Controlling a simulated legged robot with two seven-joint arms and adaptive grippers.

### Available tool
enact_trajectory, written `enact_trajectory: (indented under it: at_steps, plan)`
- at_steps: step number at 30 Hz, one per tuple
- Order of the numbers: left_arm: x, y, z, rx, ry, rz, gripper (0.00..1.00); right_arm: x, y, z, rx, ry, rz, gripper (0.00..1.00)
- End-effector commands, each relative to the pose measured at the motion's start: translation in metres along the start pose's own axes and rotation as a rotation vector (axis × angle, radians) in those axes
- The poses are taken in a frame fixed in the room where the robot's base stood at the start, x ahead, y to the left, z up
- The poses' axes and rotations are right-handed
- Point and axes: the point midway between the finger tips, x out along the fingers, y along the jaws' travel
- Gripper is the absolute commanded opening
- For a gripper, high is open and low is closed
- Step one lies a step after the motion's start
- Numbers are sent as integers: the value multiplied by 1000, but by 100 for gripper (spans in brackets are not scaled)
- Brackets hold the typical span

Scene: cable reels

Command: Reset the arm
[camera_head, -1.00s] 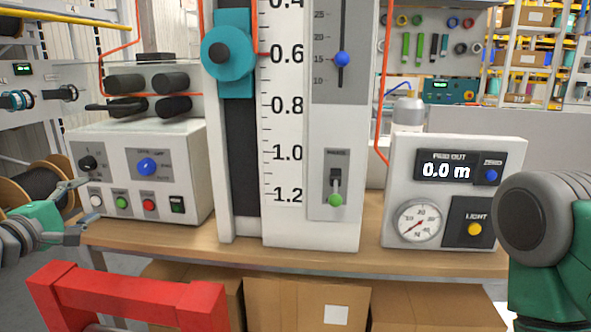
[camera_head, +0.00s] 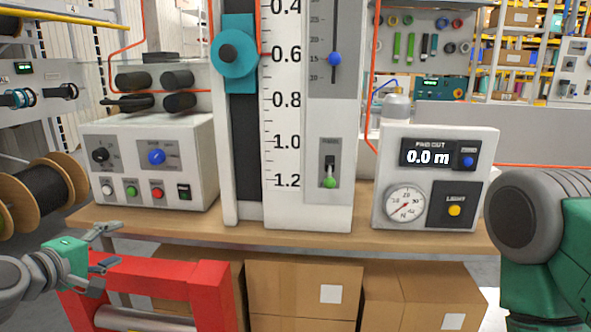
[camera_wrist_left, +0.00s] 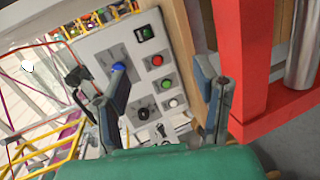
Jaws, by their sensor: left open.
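My left gripper (camera_head: 104,250) is at the lower left of the head view, in front of the bench edge and beside the red frame. It is open and empty. In the left wrist view its two fingers (camera_wrist_left: 168,100) stand apart, with the control box behind them and the red frame (camera_wrist_left: 262,70) to the right. My right arm shows at the right edge of the head view, but its gripper is out of view. The control box (camera_head: 150,165) with knobs and coloured buttons stands on the bench's left part.
A tall scale panel (camera_head: 292,150) with a teal slider (camera_head: 234,55) stands mid-bench. A display box (camera_head: 435,180) reading 0.0 m is to the right. A cable reel (camera_head: 42,192) is at the left. Cardboard boxes (camera_head: 302,293) sit under the wooden bench (camera_head: 250,236).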

Motion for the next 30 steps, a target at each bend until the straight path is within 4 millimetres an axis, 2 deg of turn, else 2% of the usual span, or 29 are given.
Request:
enact_trajectory:
  at_steps: [1,5,8,11,12,14,15,18,21,24,27,30]
  plan:
    - [1,-15,14,40,-25,-43,55,0,0,0,0,-1,0,40]
    - [1,-59,48,154,-92,-162,55,0,0,0,0,-1,0,40]
    - [-8,-107,82,274,-169,-284,55,0,0,0,0,-1,0,40]
    - [-29,-167,119,429,-277,-433,55,0,0,0,0,-1,0,40]
    - [-42,-192,133,494,-325,-493,55,0,0,0,0,-1,0,40]
    - [-63,-227,150,590,-399,-578,55,0,0,0,0,-1,0,40]
    - [-79,-249,160,655,-451,-632,55,0,0,0,0,-1,0,40]
    - [-123,-298,180,812,-585,-756,55,0,0,0,0,-1,0,40]
    - [-165,-333,191,953,-711,-852,55,0,0,0,0,-1,0,40]
    - [-199,-356,196,1059,-810,-916,55,0,0,0,0,-1,0,40]
    - [-220,-368,197,1127,-874,-954,55,0,0,0,0,-1,0,40]
    - [-229,-372,197,1158,-904,-969,55,0,0,0,0,-1,0,40]
